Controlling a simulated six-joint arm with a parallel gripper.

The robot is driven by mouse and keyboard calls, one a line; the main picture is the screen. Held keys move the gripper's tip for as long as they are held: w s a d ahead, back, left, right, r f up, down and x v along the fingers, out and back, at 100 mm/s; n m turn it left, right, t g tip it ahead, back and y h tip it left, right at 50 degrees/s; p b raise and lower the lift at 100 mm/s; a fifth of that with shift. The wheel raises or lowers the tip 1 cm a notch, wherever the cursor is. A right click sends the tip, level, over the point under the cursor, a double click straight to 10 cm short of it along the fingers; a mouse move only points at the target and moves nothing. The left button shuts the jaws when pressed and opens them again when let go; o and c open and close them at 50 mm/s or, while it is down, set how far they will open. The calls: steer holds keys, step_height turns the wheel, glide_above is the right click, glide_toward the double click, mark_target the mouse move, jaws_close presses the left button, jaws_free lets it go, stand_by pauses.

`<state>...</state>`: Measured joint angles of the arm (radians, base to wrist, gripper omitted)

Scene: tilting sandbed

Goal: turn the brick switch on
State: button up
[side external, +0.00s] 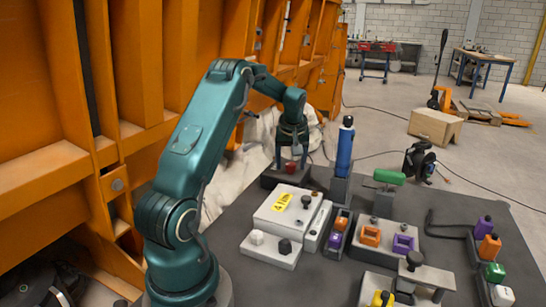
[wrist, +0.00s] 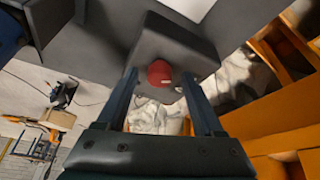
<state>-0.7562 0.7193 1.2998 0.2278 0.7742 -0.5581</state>
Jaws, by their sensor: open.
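The brick switch shows as a brick-red rounded knob (wrist: 159,74) on a dark grey box (wrist: 172,38) in the wrist view. In the side view its red top (side external: 291,167) sits on the dark box (side external: 285,181) at the back left of the mat. My gripper (side external: 292,153) points down over this box. In the wrist view the two fingers of my gripper (wrist: 159,80) are apart, one on each side of the knob. I cannot tell whether either finger touches it. The fingers partly hide the knob in the side view.
A blue cylinder (side external: 345,148) stands upright just right of the switch box. In front is a white box with a yellow label (side external: 283,202). A green handle (side external: 389,177) and orange and purple blocks (side external: 371,236) lie farther right. Orange steel walling (side external: 215,100) rises behind my arm.

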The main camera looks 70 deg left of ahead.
steer(key=shift+c, duration=0.3)
jaws_close()
steer(key=shift+m, duration=0.4)
steer(key=m+t, duration=0.1)
steer(key=m, duration=0.1)
steer(key=m+t+h, duration=0.1)
steer(key=m, duration=0.2)
steer(key=shift+s+a, duration=0.15)
steer(key=shift+s, duration=0.05)
steer(key=m+h, duration=0.1)
steer(key=m, duration=0.2)
steer(key=m+h, duration=0.1)
steer(key=m, duration=0.2)
steer(key=shift+a+t, duration=0.15)
steer(key=shift+t, duration=0.25)
steer(key=shift+h, duration=0.3)
steer(key=shift+o, duration=0.3)
jaws_free()
